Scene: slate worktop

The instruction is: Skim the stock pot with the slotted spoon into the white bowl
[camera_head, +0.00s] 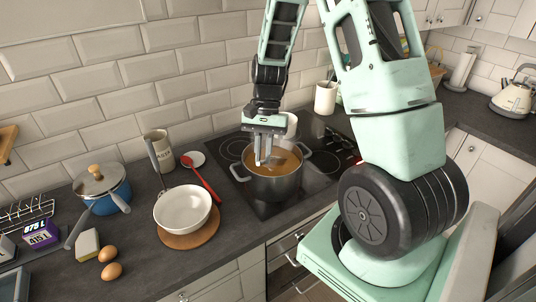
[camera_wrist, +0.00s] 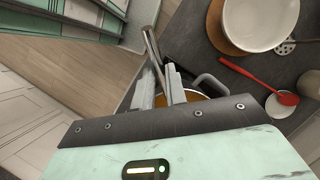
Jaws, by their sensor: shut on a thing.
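The grey stock pot (camera_head: 272,187) stands on the hob, full of orange-brown stock with paler patches. My gripper (camera_head: 263,162) points down over the pot opening. In the wrist view my gripper (camera_wrist: 160,82) is shut on a shiny metal-handled utensil (camera_wrist: 151,45). The handle leans out past the fingers; its working end is hidden, so I cannot tell its shape. A perforated metal spoon head (camera_wrist: 285,47) lies beside the white bowl (camera_head: 183,209) in the wrist view. A thin grey handle (camera_head: 153,158) shows behind the bowl. The bowl stands upright on a round wooden board (camera_head: 191,240) left of the pot.
A red spoon (camera_head: 203,178) lies between bowl and hob, its head on a white rest (camera_head: 193,158). A beige canister (camera_head: 159,150) stands behind. A blue lidded pan (camera_head: 104,195), a sponge (camera_head: 87,245) and two eggs (camera_head: 109,262) are at left. Bare worktop lies in front of the board.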

